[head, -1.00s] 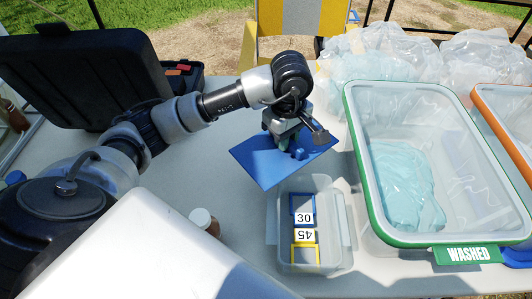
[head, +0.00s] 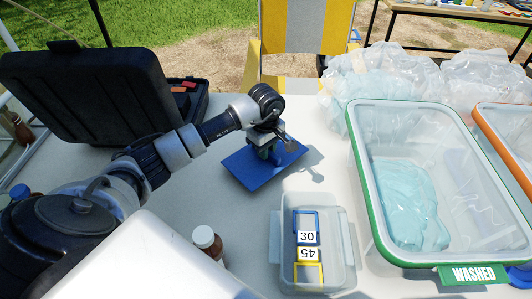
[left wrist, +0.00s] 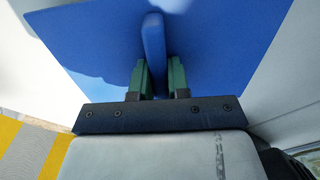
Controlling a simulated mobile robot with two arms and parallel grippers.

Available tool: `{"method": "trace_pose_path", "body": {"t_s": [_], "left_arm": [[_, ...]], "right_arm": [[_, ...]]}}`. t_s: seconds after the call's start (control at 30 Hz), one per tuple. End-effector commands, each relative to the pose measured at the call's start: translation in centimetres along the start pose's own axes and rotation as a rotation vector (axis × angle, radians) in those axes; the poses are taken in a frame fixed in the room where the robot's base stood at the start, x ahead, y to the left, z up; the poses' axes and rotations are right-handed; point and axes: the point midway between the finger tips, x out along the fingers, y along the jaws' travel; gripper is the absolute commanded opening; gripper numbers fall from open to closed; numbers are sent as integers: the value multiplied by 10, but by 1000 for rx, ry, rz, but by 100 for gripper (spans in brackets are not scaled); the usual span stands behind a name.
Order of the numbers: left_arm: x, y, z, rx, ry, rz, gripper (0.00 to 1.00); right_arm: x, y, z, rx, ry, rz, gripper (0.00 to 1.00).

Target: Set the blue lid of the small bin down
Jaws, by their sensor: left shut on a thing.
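The blue lid (head: 256,173) is a flat square panel with a raised grip. My left gripper (head: 268,154) is shut on that grip and holds the lid behind and left of the small bin, over the table. I cannot tell whether the lid touches the table. In the left wrist view the green fingers (left wrist: 158,80) pinch the ridge of the lid (left wrist: 220,40). The small clear bin (head: 343,250) stands open, with a blue-framed card marked 30 (head: 306,225) and a yellow-framed card marked 45 (head: 308,272) inside. My right gripper is not in view.
A green-rimmed clear bin labelled WASHED (head: 357,170) stands at right, beside an orange-rimmed bin (head: 500,125). A brown bottle with a white cap (head: 207,238) stands left of the small bin. An open black case (head: 90,95) is at back left. Bare table (head: 315,150) lies right of the lid.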

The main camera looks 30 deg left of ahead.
Motion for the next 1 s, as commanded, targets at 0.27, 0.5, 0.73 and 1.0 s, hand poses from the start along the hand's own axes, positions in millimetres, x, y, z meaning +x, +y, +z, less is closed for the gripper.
{"method": "trace_pose_path", "body": {"t_s": [0.27, 0.5, 0.73, 1.0], "left_arm": [[18, 0, 0, 1, 0, 0, 0], [22, 0, 0, 0, 0, 0, 20], [21, 0, 1, 0, 0, 0, 42], [16, 0, 1, 0, -1, 0, 42]], "right_arm": [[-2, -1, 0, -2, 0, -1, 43], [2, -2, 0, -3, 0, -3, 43], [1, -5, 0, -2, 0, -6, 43], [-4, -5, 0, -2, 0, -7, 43]]}}
